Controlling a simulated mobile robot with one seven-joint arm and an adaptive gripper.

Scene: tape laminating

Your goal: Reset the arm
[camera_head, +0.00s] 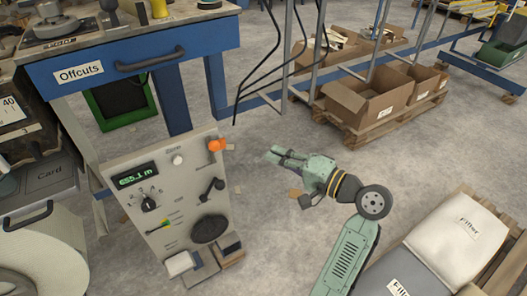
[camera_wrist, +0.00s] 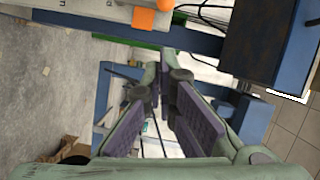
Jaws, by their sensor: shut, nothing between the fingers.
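My gripper (camera_head: 276,155) is green and sits at the end of my green arm, in the middle of the head view. It is held in the air to the right of the grey control panel (camera_head: 175,213), apart from it. In the wrist view the two dark-padded fingers (camera_wrist: 167,103) converge away from the camera, and nothing is between them. The gripper is shut and empty. The panel has a display, an orange knob (camera_head: 216,145), a black lever (camera_head: 212,188) and a round black pad (camera_head: 210,229).
A blue workbench with an "Offcuts" drawer (camera_head: 80,73) stands at upper left. Cardboard boxes (camera_head: 368,98) on a pallet stand behind my gripper. A white roll (camera_head: 40,255) is at lower left. Grey floor is open around my gripper.

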